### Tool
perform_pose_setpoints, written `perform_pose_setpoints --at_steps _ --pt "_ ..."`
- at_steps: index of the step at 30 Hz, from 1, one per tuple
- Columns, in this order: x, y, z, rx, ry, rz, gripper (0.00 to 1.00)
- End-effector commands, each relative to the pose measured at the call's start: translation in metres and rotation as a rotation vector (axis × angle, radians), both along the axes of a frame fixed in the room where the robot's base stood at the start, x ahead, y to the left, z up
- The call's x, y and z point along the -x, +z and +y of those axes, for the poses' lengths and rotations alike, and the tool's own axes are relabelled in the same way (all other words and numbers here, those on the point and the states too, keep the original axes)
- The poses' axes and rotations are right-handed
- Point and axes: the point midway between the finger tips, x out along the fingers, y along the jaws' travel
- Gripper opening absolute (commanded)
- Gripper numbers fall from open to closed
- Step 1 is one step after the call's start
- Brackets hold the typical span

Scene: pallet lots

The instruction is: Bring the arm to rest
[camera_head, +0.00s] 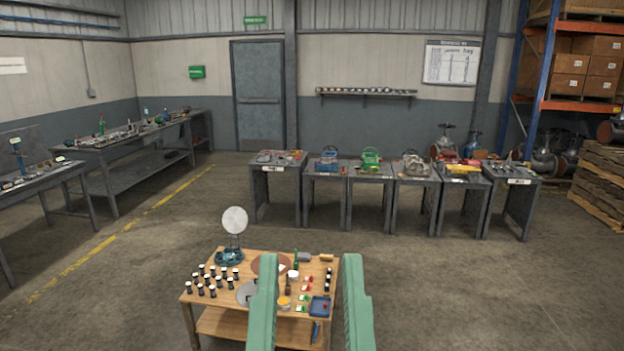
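The bench carries several dark pots with white tops, a round mirror-like disc (235,220) on a stand and a blue tray (319,307). Grey tables (276,163) line the back; a long grey bench (135,152) stands left. Pallets (603,180) stand right. Floor between is clear.

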Motion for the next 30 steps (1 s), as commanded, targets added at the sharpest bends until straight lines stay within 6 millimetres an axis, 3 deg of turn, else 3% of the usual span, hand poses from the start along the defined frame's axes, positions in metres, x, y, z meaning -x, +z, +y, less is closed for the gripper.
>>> perform_pose_setpoints --at_steps 1,3,9,12,17,30 --pt "0.000 0.056 0.000 0.000 0.001 0.001 0.38" --pt "0.000 0.093 0.001 -0.001 0.003 0.002 0.38" --pt "-0.001 0.187 0.002 -0.003 0.010 0.004 0.38" --pt "-0.001 0.215 0.002 -0.004 0.012 0.005 0.38" --pt "-0.001 0.231 0.003 -0.004 0.014 0.005 0.38" --pt "-0.001 0.227 0.003 -0.004 0.014 0.005 0.38"
